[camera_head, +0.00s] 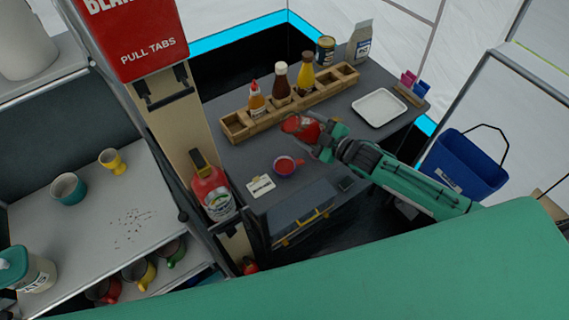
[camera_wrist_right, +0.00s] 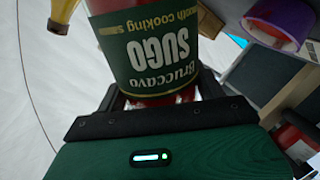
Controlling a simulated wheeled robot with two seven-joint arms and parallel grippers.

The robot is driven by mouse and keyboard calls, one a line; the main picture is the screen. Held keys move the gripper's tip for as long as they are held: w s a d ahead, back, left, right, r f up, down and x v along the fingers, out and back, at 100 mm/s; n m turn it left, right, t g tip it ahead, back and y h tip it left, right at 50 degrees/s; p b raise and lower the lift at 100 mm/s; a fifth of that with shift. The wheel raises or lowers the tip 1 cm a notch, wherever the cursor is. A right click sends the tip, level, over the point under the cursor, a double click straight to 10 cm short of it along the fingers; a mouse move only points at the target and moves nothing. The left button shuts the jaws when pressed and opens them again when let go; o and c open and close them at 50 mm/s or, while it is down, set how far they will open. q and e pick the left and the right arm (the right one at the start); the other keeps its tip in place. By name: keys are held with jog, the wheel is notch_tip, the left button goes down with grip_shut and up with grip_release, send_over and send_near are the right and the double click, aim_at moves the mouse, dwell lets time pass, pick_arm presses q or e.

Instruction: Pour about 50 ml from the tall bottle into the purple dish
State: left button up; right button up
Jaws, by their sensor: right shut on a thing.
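My right gripper (camera_head: 324,140) is shut on a red bottle (camera_head: 299,126) above the dark counter. In the wrist view the bottle (camera_wrist_right: 152,50) has a dark green "Bruccavo SUGO" label, and its ends are out of frame or hidden. In the head view the bottle looks tilted, partly hidden by the gripper; its mouth and any flow cannot be made out. The purple dish (camera_head: 287,166) stands on the counter, below and slightly left of the bottle, with red-orange showing inside. It also shows at upper right in the wrist view (camera_wrist_right: 283,28). My left gripper is not in view.
A wooden rack (camera_head: 237,127) with several sauce bottles stands behind the held bottle. A white tray (camera_head: 380,108) lies at right. A small card (camera_head: 261,186) lies left of the dish. A fire extinguisher (camera_head: 212,192) stands at the counter's left side.

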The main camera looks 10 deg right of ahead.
jog(key=shift+r, duration=0.2)
jog(key=shift+s+a+r+m+y+p, duration=0.1)
jog(key=shift+a+r+m+y+p, duration=0.15)
jog(key=shift+r+m+p, duration=0.2)
jog(key=shift+a+r+m+y+p, duration=0.15)
jog(key=shift+a+r+m+p, duration=0.05)
jog(key=shift+r+m+p, duration=0.25)
jog(key=shift+a+r, duration=0.15)
jog(key=shift+r, duration=0.05)
jog(key=shift+s+a+f+m+b, duration=0.15)
jog(key=shift+f+m+b, duration=0.2)
jog(key=shift+f+m, duration=0.2)
